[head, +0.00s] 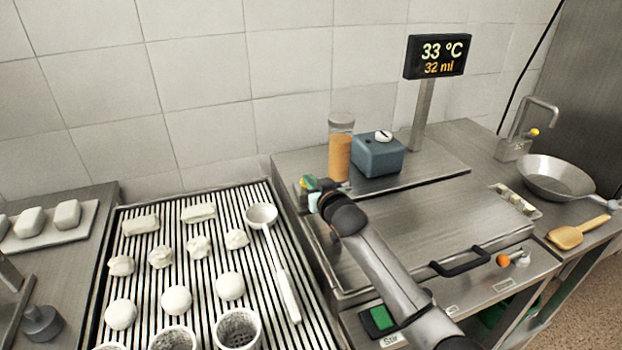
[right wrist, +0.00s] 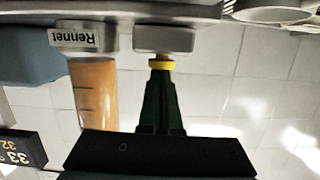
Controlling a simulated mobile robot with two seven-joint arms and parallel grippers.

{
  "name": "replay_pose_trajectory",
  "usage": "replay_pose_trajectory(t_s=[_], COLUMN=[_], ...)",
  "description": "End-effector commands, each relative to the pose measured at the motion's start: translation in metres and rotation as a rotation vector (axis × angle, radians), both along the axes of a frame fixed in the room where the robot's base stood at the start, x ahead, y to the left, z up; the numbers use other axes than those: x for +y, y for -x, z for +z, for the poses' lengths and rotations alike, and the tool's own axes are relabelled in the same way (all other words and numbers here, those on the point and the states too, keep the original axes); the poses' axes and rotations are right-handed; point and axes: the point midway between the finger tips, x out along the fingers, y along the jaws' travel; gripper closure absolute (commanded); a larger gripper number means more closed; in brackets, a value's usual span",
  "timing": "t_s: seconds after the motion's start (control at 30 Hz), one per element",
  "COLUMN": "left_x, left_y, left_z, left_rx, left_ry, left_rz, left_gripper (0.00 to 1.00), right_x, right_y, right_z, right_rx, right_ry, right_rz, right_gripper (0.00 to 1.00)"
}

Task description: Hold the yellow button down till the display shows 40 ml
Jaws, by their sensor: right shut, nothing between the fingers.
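The display (head: 437,57) on its post reads 33 °C above 32 ml. The yellow button (right wrist: 162,65) sits on a pale block, beside a label reading Rennet (right wrist: 84,38). My right gripper (right wrist: 161,74) is shut and empty, with its fingertips up against the button; I cannot tell how far the button is pressed. In the head view the right gripper (head: 310,185) is at the left end of the steel counter, and the button is mostly hidden there. The clear cylinder of orange liquid (head: 340,158) stands just behind it. My left gripper is not in view.
A blue-grey box (head: 378,156) stands right of the cylinder. A steel lid with a black handle (head: 460,262) lies under my right arm. A slatted draining table (head: 205,265) with white lumps, perforated baskets (head: 237,330) and a ladle (head: 262,216) is at the left.

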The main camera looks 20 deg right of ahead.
Motion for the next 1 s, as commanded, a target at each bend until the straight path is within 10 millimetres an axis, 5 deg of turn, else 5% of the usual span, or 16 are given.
replay_pose_trajectory(t_s=[1.0], left_x=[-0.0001], left_y=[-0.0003], left_z=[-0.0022], left_rx=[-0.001], left_ry=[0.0], left_rz=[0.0], left_gripper=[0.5], right_x=[0.0014], right_y=[0.0022], right_z=[-0.0168], right_rx=[0.026], right_ry=[0.0], right_rz=[0.0], right_gripper=[1.0])
